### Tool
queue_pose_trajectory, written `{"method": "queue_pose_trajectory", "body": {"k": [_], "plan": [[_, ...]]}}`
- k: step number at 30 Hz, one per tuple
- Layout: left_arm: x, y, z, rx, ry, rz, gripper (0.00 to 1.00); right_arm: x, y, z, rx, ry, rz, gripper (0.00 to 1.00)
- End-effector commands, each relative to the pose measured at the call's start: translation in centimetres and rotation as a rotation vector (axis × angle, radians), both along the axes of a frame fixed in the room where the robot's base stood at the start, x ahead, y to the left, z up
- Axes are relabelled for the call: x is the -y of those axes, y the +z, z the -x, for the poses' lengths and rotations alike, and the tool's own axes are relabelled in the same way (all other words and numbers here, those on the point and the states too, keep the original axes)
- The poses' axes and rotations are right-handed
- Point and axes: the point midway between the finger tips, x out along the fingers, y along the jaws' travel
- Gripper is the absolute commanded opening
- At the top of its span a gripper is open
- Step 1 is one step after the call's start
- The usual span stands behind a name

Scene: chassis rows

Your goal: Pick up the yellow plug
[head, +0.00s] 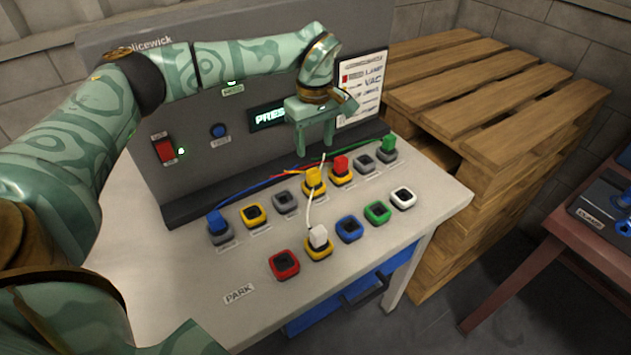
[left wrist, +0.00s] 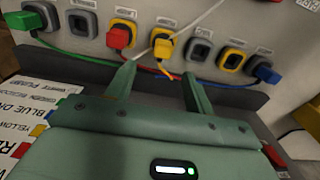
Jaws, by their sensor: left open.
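The yellow plug (head: 314,176) sits in a yellow-rimmed socket in the back row of the table, with a yellow cable running from it. It also shows in the left wrist view (left wrist: 162,48). My left gripper (head: 315,142) is open and empty, above and slightly behind the yellow plug, fingers pointing down. In the left wrist view the fingertips (left wrist: 158,68) stand on either side of the plug's line, apart from it. The white cable (head: 316,195) passes close by the yellow plug. My right gripper is not in view.
A red plug (head: 341,164) stands just right of the yellow one. A blue plug (head: 215,221), a green plug (head: 388,144) and a white plug (head: 318,236) sit in other sockets. The upright panel (head: 215,190) rises behind. Wooden pallets (head: 520,150) stand right.

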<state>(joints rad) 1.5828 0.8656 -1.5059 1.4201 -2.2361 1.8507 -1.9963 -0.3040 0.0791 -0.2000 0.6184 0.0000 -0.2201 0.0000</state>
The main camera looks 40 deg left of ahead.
Motion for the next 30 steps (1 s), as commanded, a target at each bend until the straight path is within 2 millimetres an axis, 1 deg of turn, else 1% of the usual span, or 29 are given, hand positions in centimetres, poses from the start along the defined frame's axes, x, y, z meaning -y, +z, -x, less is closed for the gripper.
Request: {"method": "queue_pose_trajectory", "body": {"k": [1, 3, 6, 11, 14, 18, 20, 22, 27, 28, 29, 30], "plan": [[0.0, -1.8, 0.0, -0.007, 0.0, 0.0, 0.53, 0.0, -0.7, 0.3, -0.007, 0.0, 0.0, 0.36], [0.0, -3.0, 0.0, -0.005, -0.001, 0.001, 0.53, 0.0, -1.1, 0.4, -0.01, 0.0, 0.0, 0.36], [0.0, -4.2, 0.0, -0.002, 0.001, 0.001, 0.53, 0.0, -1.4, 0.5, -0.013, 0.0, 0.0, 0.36], [0.0, -4.9, 0.1, 0.0, 0.0, 0.002, 0.53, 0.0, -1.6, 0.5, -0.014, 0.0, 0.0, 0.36], [0.0, -6.2, 0.3, -0.003, 0.0, 0.002, 0.53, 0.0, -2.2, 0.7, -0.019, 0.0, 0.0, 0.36], [-0.1, -8.8, 0.6, -0.005, 0.0, 0.002, 0.53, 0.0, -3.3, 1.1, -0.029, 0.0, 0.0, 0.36], [0.0, -9.6, 0.6, -0.004, 0.0, 0.003, 0.53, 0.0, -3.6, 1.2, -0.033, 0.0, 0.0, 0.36], [0.0, -9.9, 0.6, -0.001, 0.0, 0.003, 0.53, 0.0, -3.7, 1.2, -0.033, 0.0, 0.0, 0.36], [0.0, -9.7, 0.6, 0.002, 0.0, 0.003, 0.53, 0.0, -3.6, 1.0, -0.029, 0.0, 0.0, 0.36], [0.0, -9.7, 0.6, 0.002, 0.0, 0.003, 0.5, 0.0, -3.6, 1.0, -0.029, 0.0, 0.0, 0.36], [0.0, -9.7, 0.6, 0.001, 0.0, 0.003, 0.42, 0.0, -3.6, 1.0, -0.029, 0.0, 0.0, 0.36], [0.0, -9.7, 0.6, 0.001, 0.0, 0.003, 0.3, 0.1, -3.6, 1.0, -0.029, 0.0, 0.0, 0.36]]}}
